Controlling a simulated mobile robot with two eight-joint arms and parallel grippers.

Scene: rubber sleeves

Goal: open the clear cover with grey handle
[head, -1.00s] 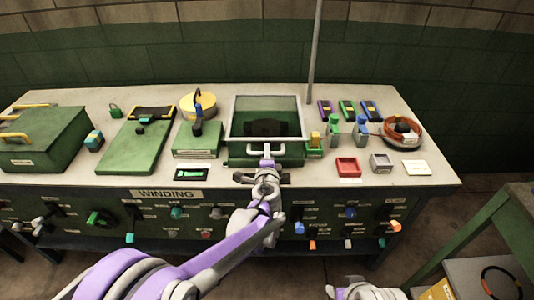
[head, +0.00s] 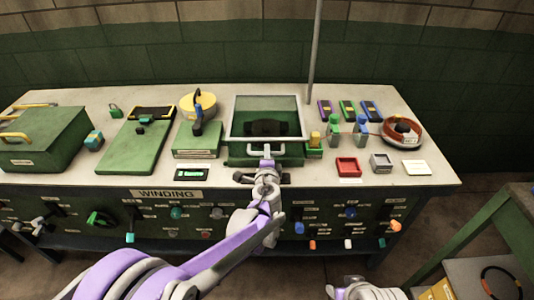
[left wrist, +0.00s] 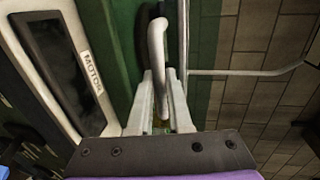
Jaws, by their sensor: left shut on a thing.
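The clear cover (head: 265,103) has a pale grey frame and lies over a green box in the middle of the bench. A dark thing shows through it. Its grey handle (head: 252,151) is a bar on the near side. It also shows in the left wrist view (left wrist: 156,45), running between the fingers. My left gripper (head: 267,163) is shut on the handle; its fingers (left wrist: 162,95) stand on both sides of the bar. I cannot tell whether the cover is slightly raised. My right gripper (head: 362,290) is partly cut off at the bottom edge.
Left of the cover are a green block (head: 198,140) with a blue-handled tool and a yellow bowl (head: 208,103). A thin grey pole (head: 314,50) rises behind.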

